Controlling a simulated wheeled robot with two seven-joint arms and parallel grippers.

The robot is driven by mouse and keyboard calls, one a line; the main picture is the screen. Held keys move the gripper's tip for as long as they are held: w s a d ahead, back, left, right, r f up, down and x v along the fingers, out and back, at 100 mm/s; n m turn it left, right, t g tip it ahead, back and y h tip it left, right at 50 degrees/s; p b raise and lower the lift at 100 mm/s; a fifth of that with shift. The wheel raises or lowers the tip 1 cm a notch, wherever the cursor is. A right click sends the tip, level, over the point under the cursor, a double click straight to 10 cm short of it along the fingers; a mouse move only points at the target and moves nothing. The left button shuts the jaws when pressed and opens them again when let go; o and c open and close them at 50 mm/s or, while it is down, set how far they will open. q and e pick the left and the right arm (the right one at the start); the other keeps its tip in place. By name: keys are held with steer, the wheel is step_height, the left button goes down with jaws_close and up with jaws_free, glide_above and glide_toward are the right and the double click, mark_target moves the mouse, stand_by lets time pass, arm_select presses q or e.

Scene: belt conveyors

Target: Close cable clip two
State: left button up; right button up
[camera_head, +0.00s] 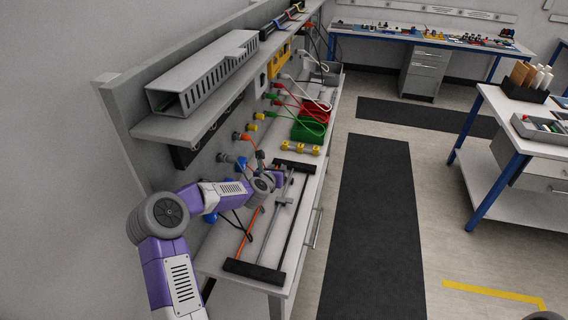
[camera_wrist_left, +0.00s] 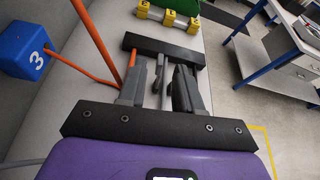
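Three yellow blocks on a grey bar, which look like the cable clips, sit on the bench past the black-ended rod frame (camera_head: 253,272). The middle clip (camera_head: 300,148) also shows at the top of the left wrist view (camera_wrist_left: 168,17); its mark is too small to read surely, and I cannot tell whether it is open or closed. My left gripper (camera_head: 280,186) is over the rod frame, short of the clips and apart from them. In the wrist view its two grey fingers (camera_wrist_left: 160,75) are spread, with a grey part of the frame showing between them. My right gripper is out of view.
A blue cube marked 3 (camera_wrist_left: 25,50) is on the panel side, with an orange cable (camera_wrist_left: 95,40) near it. Green (camera_head: 309,129) and red (camera_head: 314,110) bins stand behind the clips. A slotted grey duct (camera_head: 205,70) overhangs the bench. The floor aisle at right is clear.

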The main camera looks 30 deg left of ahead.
arm_select(q)
steer(key=shift+x, duration=2.65)
jaws_close()
